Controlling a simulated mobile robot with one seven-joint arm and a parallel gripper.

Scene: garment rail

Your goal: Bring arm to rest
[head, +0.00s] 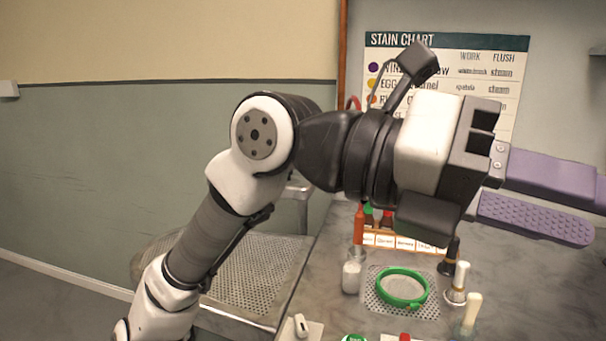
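My gripper (562,200) is in the head view at the right, held in the air above the counter. Its two purple fingers point right and show a gap between them. The visible gap holds nothing, but the fingertips reach close to the right edge of the picture. My arm rises from the lower left, bends at a white and black joint and runs right. It hides part of the wall chart and the back of the counter.
The grey counter (330,262) carries a green ring (403,304) on a perforated plate, a white jar (351,277), an orange-edged rack (372,254) of bottles and several upright handled tools (458,282). A stain chart (505,42) hangs behind. A mesh surface (250,276) lies left.

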